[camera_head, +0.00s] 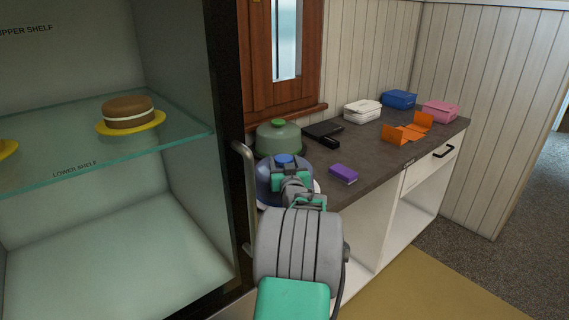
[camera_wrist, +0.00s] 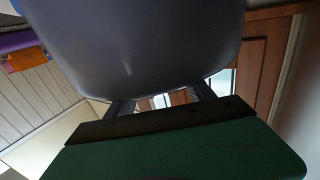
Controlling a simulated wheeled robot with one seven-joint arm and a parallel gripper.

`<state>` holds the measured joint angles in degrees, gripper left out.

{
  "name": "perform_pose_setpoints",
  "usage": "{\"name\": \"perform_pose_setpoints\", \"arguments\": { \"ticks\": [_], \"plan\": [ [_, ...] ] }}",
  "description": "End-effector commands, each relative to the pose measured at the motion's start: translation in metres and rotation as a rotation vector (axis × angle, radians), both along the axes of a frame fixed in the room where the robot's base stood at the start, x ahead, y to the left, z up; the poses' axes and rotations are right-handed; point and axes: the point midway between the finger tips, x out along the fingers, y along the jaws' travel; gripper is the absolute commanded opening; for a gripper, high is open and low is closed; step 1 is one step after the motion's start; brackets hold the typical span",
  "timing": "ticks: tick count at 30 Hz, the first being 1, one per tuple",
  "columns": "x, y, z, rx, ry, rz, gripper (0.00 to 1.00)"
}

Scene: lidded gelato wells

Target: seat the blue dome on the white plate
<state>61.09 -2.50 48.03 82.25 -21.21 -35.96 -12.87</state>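The blue dome (camera_head: 264,183), with a blue knob (camera_head: 284,160) on top, is at the near left end of the counter. A sliver of the white plate (camera_head: 318,187) shows at its right; whether the dome touches the plate is hidden. My gripper (camera_head: 291,180) is in front of the dome, close to the knob, and covers part of it. In the wrist view the dome (camera_wrist: 135,45) fills the top middle. My gripper's fingers (camera_wrist: 163,99) are parted, with background showing between them. Their tips are hidden by the dome, so a hold on the knob cannot be seen.
A green dome (camera_head: 279,138) stands just behind the blue one. A purple box (camera_head: 343,174) lies to the right. Black, white, blue, orange and pink boxes are farther along the counter (camera_head: 375,158). A glass-shelved cabinet with a vertical handle (camera_head: 247,190) is close on the left.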

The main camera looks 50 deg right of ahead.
Motion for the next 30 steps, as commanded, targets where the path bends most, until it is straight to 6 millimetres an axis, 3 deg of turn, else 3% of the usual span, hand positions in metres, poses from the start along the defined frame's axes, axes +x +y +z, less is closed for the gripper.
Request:
{"name": "perform_pose_setpoints", "arguments": {
  "ticks": [8, 18, 30],
  "plan": [
    [0.0, 0.0, -0.001, 0.001, 0.001, 0.0, 0.62],
    [0.0, 0.0, -0.001, 0.001, 0.001, 0.0, 0.87],
    [-0.01, 0.009, -0.002, 0.001, 0.001, -0.001, 0.87]
  ]
}}
